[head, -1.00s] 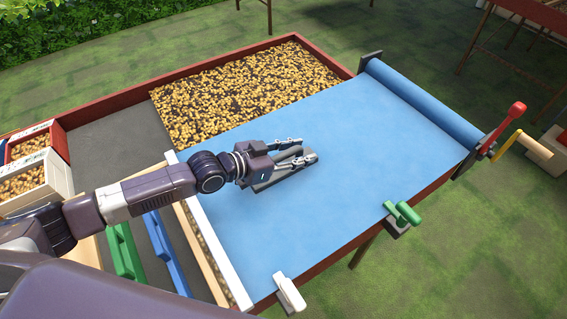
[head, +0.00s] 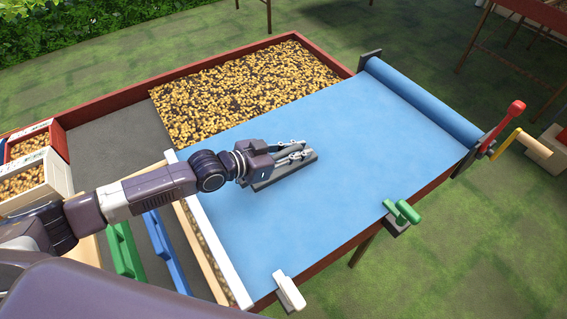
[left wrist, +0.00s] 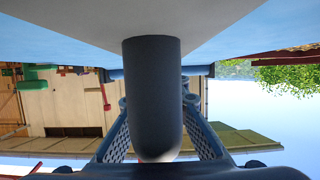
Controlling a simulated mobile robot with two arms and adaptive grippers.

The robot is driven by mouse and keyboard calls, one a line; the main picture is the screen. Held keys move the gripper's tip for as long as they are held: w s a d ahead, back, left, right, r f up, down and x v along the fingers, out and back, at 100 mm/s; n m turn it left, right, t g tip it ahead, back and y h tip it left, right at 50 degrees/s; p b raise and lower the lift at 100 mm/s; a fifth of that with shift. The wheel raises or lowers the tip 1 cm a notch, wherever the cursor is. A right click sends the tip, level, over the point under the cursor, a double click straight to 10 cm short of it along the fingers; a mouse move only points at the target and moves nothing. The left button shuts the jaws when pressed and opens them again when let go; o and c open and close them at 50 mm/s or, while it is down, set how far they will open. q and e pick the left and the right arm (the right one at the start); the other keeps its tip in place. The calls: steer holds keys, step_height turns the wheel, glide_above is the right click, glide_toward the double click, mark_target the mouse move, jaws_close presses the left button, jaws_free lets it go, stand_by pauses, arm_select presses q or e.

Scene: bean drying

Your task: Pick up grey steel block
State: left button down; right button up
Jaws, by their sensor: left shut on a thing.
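The grey steel block (head: 288,170) lies on the blue sheet (head: 350,200), near the sheet's left part. It is a flat dark slab with a bar-like grip on top, partly hidden by my fingers. My left gripper (head: 297,150) is over the block, with its fingers closed on the grip. In the left wrist view, the dark round grip (left wrist: 152,90) stands between the two fingers, and the block's pale underside-lit face (left wrist: 230,22) fills the top. My right gripper is out of view.
A red-rimmed drying bed holds beans (head: 235,90) behind the sheet. A blue roll (head: 425,105) with a red-handled lever (head: 508,125) stands at the right. A green clamp (head: 403,213) and a white clamp (head: 289,292) sit on the front edge. Bare sheet surrounds the block.

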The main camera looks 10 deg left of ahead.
arm_select(q)
steer(key=shift+w+r, duration=0.1)
steer(key=shift+r, duration=0.15)
step_height(320, 180, up, 20)
steer(key=b, duration=0.1)
stand_by(0.4)
steer(key=shift+f, duration=0.1)
